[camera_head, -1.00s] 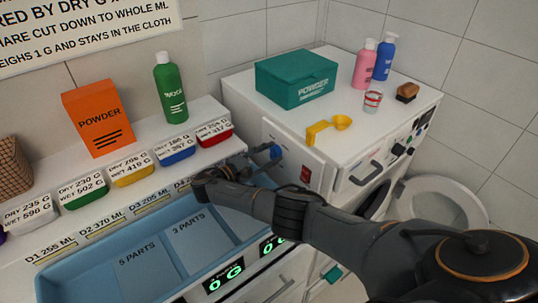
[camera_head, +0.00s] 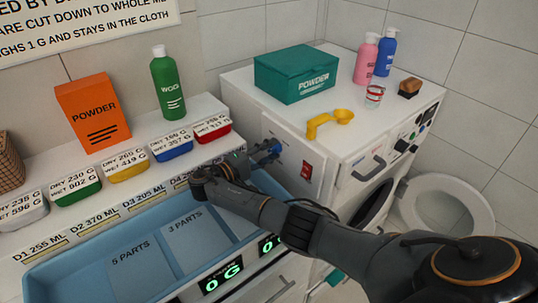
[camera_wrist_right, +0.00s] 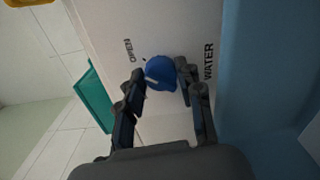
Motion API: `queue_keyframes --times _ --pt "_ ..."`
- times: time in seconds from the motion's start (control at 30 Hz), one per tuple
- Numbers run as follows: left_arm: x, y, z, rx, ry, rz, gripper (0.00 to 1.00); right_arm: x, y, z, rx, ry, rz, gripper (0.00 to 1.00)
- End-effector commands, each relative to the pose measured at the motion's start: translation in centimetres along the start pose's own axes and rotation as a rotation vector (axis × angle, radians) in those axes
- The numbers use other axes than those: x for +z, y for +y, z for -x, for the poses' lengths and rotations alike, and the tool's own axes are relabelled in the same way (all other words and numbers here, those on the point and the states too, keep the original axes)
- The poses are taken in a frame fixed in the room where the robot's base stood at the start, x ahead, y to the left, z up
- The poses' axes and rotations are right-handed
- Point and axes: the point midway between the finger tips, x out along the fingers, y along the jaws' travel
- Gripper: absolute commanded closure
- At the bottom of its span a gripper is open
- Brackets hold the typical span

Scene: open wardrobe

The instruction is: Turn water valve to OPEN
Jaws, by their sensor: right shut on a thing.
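The blue water valve knob (camera_wrist_right: 161,73) sits on a pale panel in the right wrist view, with an "OPEN" label (camera_wrist_right: 128,50) to its left and a "WATER" label (camera_wrist_right: 209,61) to its right. The fingertips' far contact is hard to see. My left gripper is out of view.
A blue tray (camera_head: 75,262) lies below my right wrist. A red switch (camera_head: 306,171) is right of the valve on the white machine (camera_head: 250,90). A shelf holds several labelled small containers.

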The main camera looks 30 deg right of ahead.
Motion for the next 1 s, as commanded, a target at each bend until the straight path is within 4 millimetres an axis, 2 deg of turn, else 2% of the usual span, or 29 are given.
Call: queue_keyframes --times 0.3,0.83,0.87,0.97,1.0 --pt "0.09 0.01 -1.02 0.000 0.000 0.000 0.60 0.05 -0.17 -0.06 0.000 -0.002 -0.117 0.95" --pt "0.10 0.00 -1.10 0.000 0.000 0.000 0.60 0.04 -0.10 -0.04 -0.001 -0.002 -0.140 0.95" --pt "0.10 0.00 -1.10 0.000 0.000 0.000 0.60 0.04 -0.10 -0.04 -0.001 -0.002 -0.140 0.62" --pt "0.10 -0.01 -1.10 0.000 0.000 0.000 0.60 0.04 -0.10 -0.03 -0.001 -0.001 -0.139 0.42" --pt "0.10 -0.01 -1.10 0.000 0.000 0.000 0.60 0.04 -0.11 -0.03 -0.001 -0.001 -0.139 0.42"
